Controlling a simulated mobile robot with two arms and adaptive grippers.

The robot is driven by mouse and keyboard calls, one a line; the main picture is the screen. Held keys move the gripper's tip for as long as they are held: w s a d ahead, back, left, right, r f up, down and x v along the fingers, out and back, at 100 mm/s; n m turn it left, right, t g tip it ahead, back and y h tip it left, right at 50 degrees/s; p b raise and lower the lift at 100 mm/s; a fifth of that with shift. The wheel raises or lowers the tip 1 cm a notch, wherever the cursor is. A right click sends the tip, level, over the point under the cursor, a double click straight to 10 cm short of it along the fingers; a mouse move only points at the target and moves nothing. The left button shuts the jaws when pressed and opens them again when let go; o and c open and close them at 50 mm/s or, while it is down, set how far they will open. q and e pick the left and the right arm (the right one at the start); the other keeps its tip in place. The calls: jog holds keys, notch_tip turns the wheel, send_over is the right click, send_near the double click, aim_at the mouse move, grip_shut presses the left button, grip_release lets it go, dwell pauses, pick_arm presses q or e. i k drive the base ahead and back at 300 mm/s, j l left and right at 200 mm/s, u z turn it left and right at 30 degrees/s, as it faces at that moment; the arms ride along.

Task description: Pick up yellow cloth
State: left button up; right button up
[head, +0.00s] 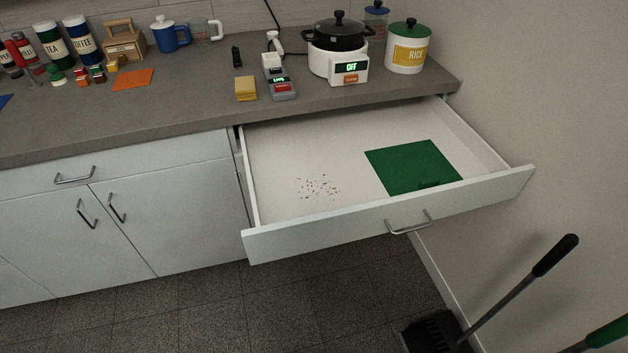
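A small yellow block-like item (246,88), which looks like a folded cloth or a sponge, lies on the grey countertop. It sits near the counter's front edge, just left of a grey handheld device (279,80). Nothing covers it. Neither of my grippers shows in the head view.
Below the counter an open white drawer (300,150) juts out, holding a green sheet (413,166) and scattered crumbs (318,187). A white cooker (338,62) with a black pot stands right of the device. An orange cloth (133,79) lies left. A broom (500,300) leans at lower right.

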aim_at(245, 88)
jog(key=i+j, duration=0.15)
jog(key=j, duration=0.15)
jog(key=i+j, duration=0.1)
jog(key=j, duration=0.2)
jog(key=i+j, duration=0.15)
jog(key=j, duration=0.15)
jog(key=i+j+z, duration=0.15)
jog(key=j, duration=0.35)
jog(key=i+j+z, duration=0.2)
jog(key=j, duration=0.3)
jog(key=i+j+z, duration=0.15)
jog(key=j, duration=0.4)
jog(key=j+z, duration=0.15)
jog(key=j, duration=0.4)
